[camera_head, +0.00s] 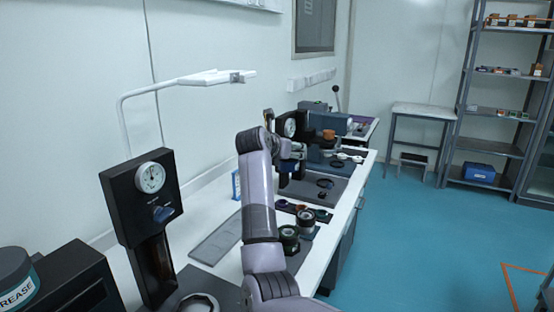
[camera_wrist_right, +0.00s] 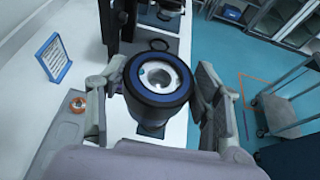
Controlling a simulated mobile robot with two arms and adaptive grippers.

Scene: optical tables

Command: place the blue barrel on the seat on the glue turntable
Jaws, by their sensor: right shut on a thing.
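The blue barrel (camera_wrist_right: 157,98) is a dark cylinder with a blue ring around its open, pale-centred top. My right gripper (camera_wrist_right: 160,76) has a finger on each side of it and is shut on it, above the white bench. In the head view my right gripper (camera_head: 287,150) is at the far part of the bench, beside a black gauge stand (camera_head: 290,126); the barrel is hard to make out there. I cannot clearly identify the glue turntable or its seat; a dark round device (camera_wrist_right: 166,8) is cut off at the top of the wrist view. My left gripper is not in view.
A nearer gauge stand (camera_head: 145,195) stands at left. A grey mat (camera_head: 217,238), a green-ringed barrel (camera_head: 289,236) and several small parts lie on the bench (camera_head: 335,225). A cart (camera_wrist_right: 285,110) is at right.

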